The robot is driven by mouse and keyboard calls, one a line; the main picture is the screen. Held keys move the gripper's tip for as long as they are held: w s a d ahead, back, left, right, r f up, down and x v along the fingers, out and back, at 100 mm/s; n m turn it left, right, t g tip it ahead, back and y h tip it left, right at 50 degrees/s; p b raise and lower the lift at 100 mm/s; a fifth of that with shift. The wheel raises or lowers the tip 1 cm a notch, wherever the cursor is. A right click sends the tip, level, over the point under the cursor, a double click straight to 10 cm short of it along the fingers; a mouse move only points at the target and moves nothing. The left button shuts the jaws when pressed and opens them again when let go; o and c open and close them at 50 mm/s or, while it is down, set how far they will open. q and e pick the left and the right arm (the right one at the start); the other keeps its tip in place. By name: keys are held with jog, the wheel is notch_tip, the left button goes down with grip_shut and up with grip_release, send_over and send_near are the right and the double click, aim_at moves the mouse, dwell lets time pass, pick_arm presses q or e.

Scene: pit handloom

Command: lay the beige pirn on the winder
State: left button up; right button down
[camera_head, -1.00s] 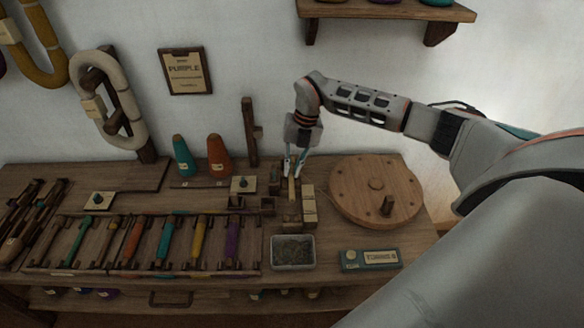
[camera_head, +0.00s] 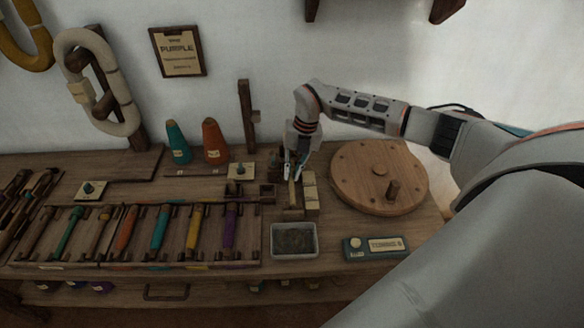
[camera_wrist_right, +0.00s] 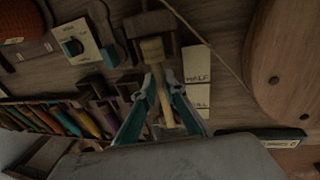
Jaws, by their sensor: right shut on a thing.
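The beige pirn (camera_head: 292,192) is a slim pale stick. My right gripper (camera_head: 297,172) is shut on it, over the back right of the bench. In the right wrist view the pirn (camera_wrist_right: 153,50) runs between the two teal fingers (camera_wrist_right: 161,88), with its thick end against a dark wooden block (camera_wrist_right: 150,24). I cannot tell whether it rests on that block. The winder's large round wooden wheel (camera_head: 361,165), with a knob, stands right of the gripper. A thin cord runs between wheel and block in the wrist view. My left gripper is out of view.
Pale labelled blocks (camera_head: 310,194) stand close right of the pirn. A grey tray (camera_head: 293,254) and a teal counter box (camera_head: 374,247) are in front. A rack of coloured pirns (camera_head: 120,262) fills the left. Teal and orange cones (camera_head: 214,142) stand behind.

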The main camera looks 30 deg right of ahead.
aim_at(292, 173)
jog(key=shift+f, duration=0.15)
jog(key=c, duration=2)
grip_release()
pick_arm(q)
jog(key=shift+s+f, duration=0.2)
pick_arm(e)
jog(key=o, duration=0.3)
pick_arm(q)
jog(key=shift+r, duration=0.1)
pick_arm(e)
jog(key=p+v, duration=0.2)
jog(key=v, duration=0.1)
jog(key=a+p+v, duration=0.1)
jog(key=v, duration=0.1)
jog(key=shift+w+p, duration=0.2)
jog(key=shift+p, duration=0.1)
jog(key=shift+a+p+v, duration=0.15)
jog(key=shift+p+v, duration=0.45)
jog(key=shift+v, duration=0.2)
jog(key=shift+a+p+v, duration=0.15)
jog(key=shift+p+v, duration=0.45)
jog(key=shift+v, duration=0.2)
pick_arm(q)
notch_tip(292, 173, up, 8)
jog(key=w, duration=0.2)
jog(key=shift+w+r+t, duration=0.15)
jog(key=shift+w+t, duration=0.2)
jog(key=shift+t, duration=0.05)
pick_arm(e)
jog(key=shift+w, duration=0.1)
